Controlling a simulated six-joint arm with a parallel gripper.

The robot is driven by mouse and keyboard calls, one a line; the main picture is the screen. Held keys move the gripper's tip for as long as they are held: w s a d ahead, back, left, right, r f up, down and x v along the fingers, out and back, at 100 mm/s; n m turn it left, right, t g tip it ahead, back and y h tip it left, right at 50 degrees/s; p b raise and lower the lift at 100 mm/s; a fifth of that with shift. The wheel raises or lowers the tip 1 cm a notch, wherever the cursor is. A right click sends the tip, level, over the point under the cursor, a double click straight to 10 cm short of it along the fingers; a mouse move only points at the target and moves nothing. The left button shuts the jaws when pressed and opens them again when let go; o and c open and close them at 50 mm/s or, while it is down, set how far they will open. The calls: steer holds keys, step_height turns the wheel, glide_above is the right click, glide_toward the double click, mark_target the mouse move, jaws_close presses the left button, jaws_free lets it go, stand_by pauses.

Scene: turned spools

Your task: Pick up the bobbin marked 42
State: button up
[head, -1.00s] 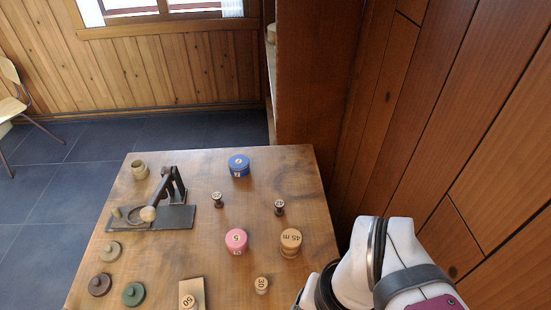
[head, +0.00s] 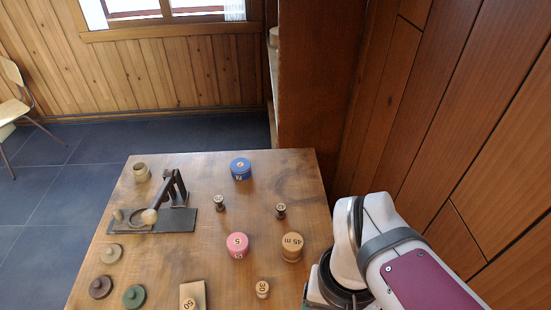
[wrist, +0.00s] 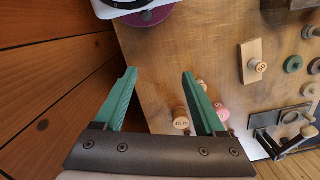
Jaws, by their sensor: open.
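No number 42 is readable on any spool. Two small dark bobbins with pale tops stand on the table, a left one (head: 219,203) and a right one (head: 281,211); their marks are too small to read. A tan spool marked 45 m (head: 292,247), a pink one marked 5 (head: 237,246), a small one marked 30 (head: 262,289) and a blue one (head: 241,169) also stand upright. My gripper (wrist: 158,72) is open and empty, its green fingers apart above the table's edge. In the wrist view the tan spool (wrist: 181,121) is partly beside the right finger.
A dark metal lever device (head: 170,218) stands at the table's left, with a small tan pot (head: 141,172) behind it. Several round discs (head: 134,296) and a wooden block marked 50 (head: 193,294) are at the front. A wood-panelled wall (head: 480,130) rises close on the right.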

steer(key=w+d+f+n+h, duration=0.2)
steer(key=w+d+n+h, duration=0.4)
steer(key=w+n, duration=0.45)
steer(key=n+t+h, duration=0.4)
steer(key=n+t, duration=0.6)
steer(key=n, duration=0.9)
glide_above(280, 208)
steer(key=f, duration=1.2)
steer(key=shift+w+d, duration=0.1)
steer(key=shift+d, duration=0.2)
steer(key=shift+n, duration=0.35)
step_height(280, 208, down, 6)
steer(key=shift+w+a+f, duration=0.1)
steer(key=shift+a, duration=0.05)
steer(key=shift+w+d+f, duration=0.7)
steer(key=shift+d+f, duration=0.1)
steer(key=shift+f, duration=0.15)
steer(key=shift+w+d+f, duration=0.1)
steer(key=shift+w+d, duration=0.15)
jaws_close()
